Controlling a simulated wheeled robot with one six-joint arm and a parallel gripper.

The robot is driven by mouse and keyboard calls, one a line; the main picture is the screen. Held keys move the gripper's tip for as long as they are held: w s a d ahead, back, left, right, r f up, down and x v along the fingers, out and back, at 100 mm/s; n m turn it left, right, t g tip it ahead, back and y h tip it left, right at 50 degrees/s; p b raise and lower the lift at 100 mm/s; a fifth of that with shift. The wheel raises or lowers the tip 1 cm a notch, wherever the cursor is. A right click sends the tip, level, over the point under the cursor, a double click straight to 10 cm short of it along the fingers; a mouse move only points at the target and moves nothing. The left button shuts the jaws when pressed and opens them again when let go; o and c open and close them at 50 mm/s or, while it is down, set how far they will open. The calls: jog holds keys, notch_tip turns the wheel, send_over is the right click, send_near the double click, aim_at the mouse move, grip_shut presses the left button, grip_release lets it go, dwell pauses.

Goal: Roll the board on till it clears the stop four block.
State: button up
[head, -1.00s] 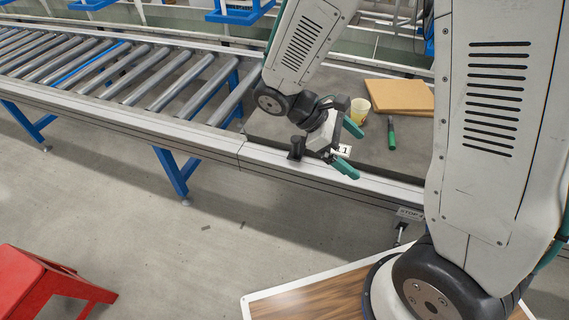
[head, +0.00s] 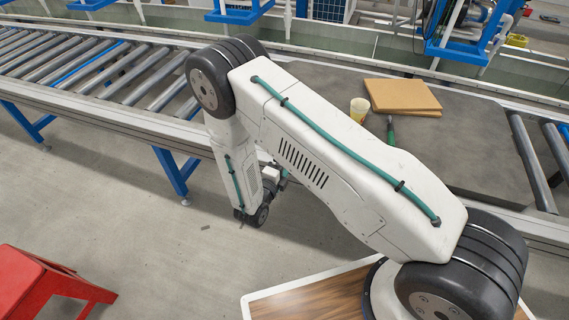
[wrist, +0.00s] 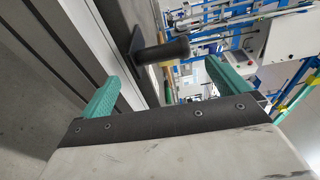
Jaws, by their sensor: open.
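The dark grey board (head: 465,150) lies flat on the roller conveyor, its left part hidden behind my arm. On it are a yellow cup (head: 359,109), brown flat sheets (head: 402,96) and a green-handled tool (head: 390,132). My gripper (wrist: 161,70) is open in the wrist view, its green fingers spread apart. A black peg-like handle (wrist: 165,50) stands between and beyond the fingertips; I see no contact. The stop four block is not visible now.
Bare rollers (head: 105,70) run to the left of the board, and more rollers (head: 532,160) lie at its right. The front rail (head: 95,108) edges the conveyor. A red stool (head: 45,288) stands on the floor at lower left. Blue-framed equipment (head: 480,30) stands behind.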

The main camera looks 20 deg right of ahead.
jog(key=shift+x, duration=3.9)
